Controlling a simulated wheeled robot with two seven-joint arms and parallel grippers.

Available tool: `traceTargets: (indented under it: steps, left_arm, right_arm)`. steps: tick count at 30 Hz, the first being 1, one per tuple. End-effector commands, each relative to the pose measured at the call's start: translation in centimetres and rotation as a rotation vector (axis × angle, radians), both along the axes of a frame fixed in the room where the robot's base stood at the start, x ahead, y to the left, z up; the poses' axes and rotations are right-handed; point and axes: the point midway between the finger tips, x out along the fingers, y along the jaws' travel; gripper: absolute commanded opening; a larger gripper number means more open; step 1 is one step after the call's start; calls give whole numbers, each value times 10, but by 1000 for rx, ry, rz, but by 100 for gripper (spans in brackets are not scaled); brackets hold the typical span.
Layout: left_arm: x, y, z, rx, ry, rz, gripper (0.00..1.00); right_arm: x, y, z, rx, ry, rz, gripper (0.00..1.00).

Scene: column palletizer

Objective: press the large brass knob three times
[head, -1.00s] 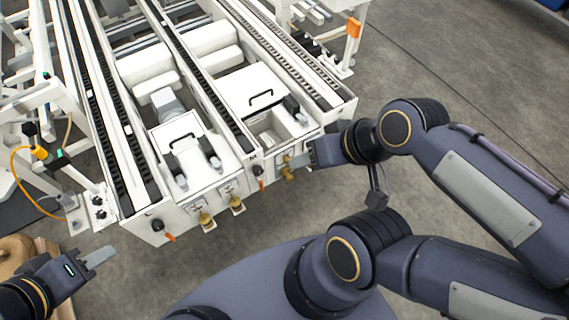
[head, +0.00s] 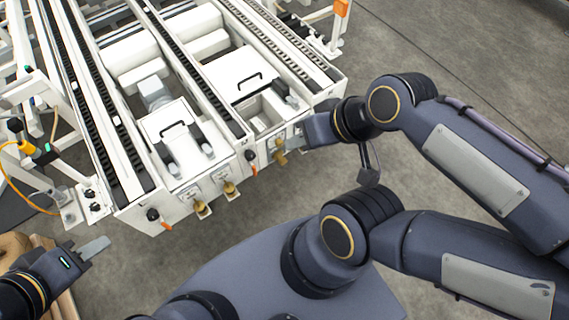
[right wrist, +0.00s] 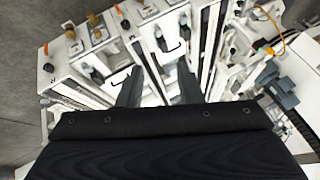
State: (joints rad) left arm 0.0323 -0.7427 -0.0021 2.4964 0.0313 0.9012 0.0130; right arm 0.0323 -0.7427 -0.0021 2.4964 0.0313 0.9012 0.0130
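Several brass knobs stick out of the front of the white machine. The rightmost knob (head: 279,157) looks largest in the head view, though size is hard to judge. A middle knob (head: 230,189) and a left knob (head: 202,209) sit further left. My right gripper (head: 299,140) is beside the rightmost knob, close to the machine's front; I cannot tell whether it touches. In the right wrist view its fingers (right wrist: 159,85) are spread with nothing held, and small brass knobs (right wrist: 70,33) show at upper left. My left gripper (head: 95,248) is away from the machine at lower left, its opening unclear.
The white machine (head: 140,210) has long rails and handled covers (head: 237,75). A white frame with a yellow cable (head: 30,149) is at left. Grey floor (head: 270,205) is open in front of the machine.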

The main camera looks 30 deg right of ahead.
Motion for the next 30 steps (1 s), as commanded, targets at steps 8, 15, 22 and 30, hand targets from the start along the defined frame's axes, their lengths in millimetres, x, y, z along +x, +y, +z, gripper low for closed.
traceTargets:
  steps: [8,15,22,30]
  left_arm:
    - [0,0,0,0,0,0,36]
    - [0,0,0,0,0,0,36]
    - [0,0,0,0,0,0,36]
    - [0,0,0,0,0,0,36]
  right_arm:
    - [0,0,0,0,0,0,0]
    - [0,0,0,0,0,0,0]
    - [0,0,0,0,0,0,0]
    - [0,0,0,0,0,0,0]
